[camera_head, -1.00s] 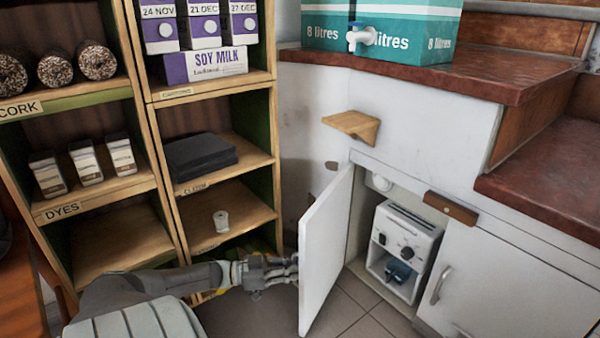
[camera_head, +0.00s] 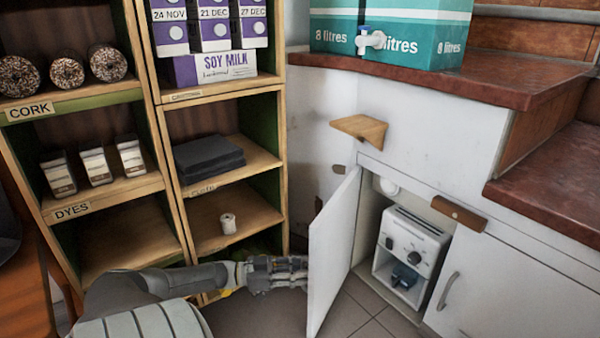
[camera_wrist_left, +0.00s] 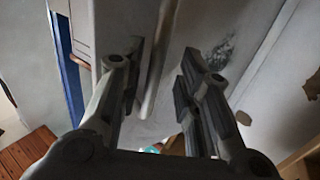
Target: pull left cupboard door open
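The left cupboard door (camera_head: 334,245) is white and stands swung out from the cupboard in the head view. The cupboard opening (camera_head: 368,225) shows behind it, with a white appliance (camera_head: 408,255) inside. My left gripper (camera_head: 300,272) is at the door's outer side, low down, with its tips partly hidden at the door's edge. In the left wrist view its two fingers (camera_wrist_left: 160,88) are spread, with a pale bar-like handle (camera_wrist_left: 156,65) between them. I cannot tell whether either finger touches it. My right gripper is in neither view.
Wooden shelves (camera_head: 160,150) with labelled goods stand left of the door, close to my left arm. The right cupboard door (camera_head: 510,290) is shut. A small wooden ledge (camera_head: 360,128) juts out above the opening. Tiled floor (camera_head: 350,312) is visible below the door.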

